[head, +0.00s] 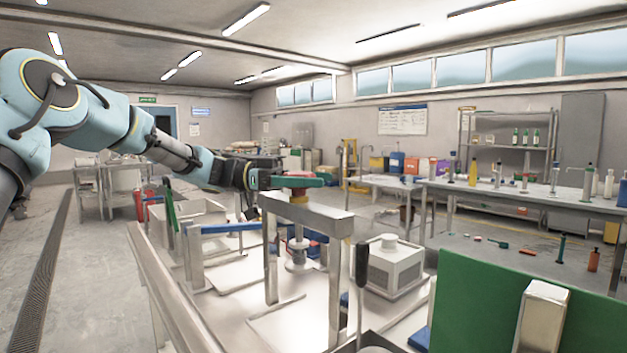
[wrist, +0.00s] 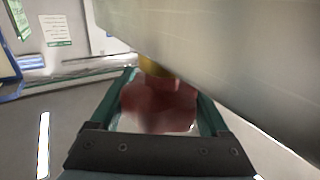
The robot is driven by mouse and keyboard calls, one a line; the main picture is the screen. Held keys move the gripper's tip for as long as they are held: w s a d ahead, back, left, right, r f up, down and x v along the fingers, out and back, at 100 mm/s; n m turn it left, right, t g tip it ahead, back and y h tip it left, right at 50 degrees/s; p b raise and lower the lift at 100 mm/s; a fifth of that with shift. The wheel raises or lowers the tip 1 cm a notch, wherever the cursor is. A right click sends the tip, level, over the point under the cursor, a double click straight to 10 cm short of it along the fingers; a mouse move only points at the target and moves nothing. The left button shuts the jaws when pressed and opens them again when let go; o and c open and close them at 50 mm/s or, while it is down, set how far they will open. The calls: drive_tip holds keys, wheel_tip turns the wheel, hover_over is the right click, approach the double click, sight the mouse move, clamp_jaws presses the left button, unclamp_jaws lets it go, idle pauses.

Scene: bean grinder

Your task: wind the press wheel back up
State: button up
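The press is a grey metal portal frame (head: 305,212) on the bench, with a yellow collar (head: 299,199) on its crossbeam. The red press wheel sits above this collar and is mostly hidden by my gripper in the head view. It shows blurred in the wrist view (wrist: 158,106), below the yellow collar. My gripper (head: 302,182) is level at the top of the press. Its green fingers (wrist: 164,98) lie on both sides of the wheel, and the wheel fills the space between them without a clear gap. The press plunger (head: 298,252) hangs under the beam, above the bench.
A white box-shaped unit (head: 392,265) stands right of the press. A blue-topped grey frame (head: 231,228) and a pale bin (head: 187,215) stand to the left. A dark upright handle (head: 362,265) and a green panel (head: 490,305) are nearer. The beam runs close to my gripper.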

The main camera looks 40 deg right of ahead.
drive_tip(key=c, duration=0.7)
drive_tip(key=shift+f+b, duration=0.15)
drive_tip(key=shift+b, duration=0.4)
